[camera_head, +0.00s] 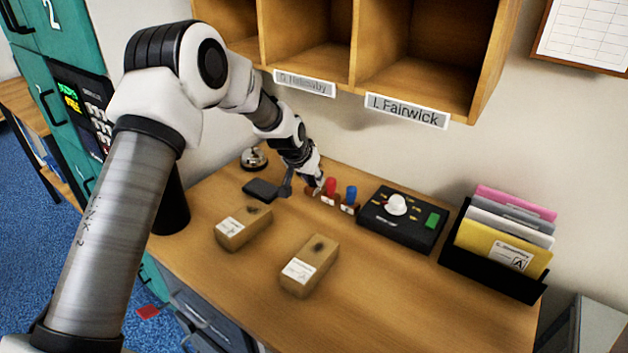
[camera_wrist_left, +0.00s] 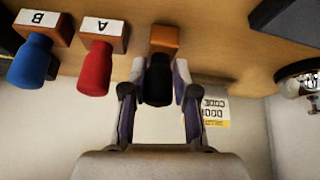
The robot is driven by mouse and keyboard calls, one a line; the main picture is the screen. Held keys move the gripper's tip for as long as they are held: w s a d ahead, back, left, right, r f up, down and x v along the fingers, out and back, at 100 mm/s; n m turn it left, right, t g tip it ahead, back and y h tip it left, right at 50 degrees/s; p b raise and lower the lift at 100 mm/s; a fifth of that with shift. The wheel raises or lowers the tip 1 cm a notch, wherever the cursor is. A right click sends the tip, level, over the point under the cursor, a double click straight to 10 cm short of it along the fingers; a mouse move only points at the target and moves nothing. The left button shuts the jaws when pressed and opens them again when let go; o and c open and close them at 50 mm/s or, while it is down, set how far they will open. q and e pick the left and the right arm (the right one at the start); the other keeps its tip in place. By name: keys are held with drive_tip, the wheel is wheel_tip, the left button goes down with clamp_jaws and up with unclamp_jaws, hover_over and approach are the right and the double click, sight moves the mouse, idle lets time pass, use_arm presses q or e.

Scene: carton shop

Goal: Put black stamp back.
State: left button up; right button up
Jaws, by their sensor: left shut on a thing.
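The black stamp (camera_wrist_left: 158,84) is between the fingers of my left gripper (camera_wrist_left: 159,98) in the left wrist view, its handle gripped. A small brown wooden block (camera_wrist_left: 164,39) shows right at the stamp's far end; I cannot tell whether the stamp rests in it or just above it. In the head view my left gripper (camera_head: 312,182) is low over the desk, at the left end of the stamp row, and mostly hides the black stamp. The red stamp (camera_head: 330,186) and the blue stamp (camera_head: 351,194) stand to its right. My right gripper is not in view.
A dark ink pad (camera_head: 261,190) and a bell (camera_head: 254,158) lie left of the gripper. Two small cartons (camera_head: 243,228) (camera_head: 309,266) with dark marks sit in front. A black control box (camera_head: 402,218) and a folder rack (camera_head: 492,262) stand right. Wooden pigeonholes (camera_head: 415,85) overhang behind.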

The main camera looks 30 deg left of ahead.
use_arm(q)
drive_tip(key=o, duration=0.5)
drive_tip(key=shift+w+f, duration=0.1)
drive_tip(key=shift+f, duration=0.1)
drive_tip(key=o, duration=0.4)
drive_tip(key=shift+a, duration=0.1)
drive_tip(key=shift+r, duration=0.15)
drive_tip(key=shift+r, duration=0.15)
drive_tip(key=v, duration=1.1)
drive_tip(key=shift+s+r+b, duration=0.3)
drive_tip(key=shift+b, duration=0.05)
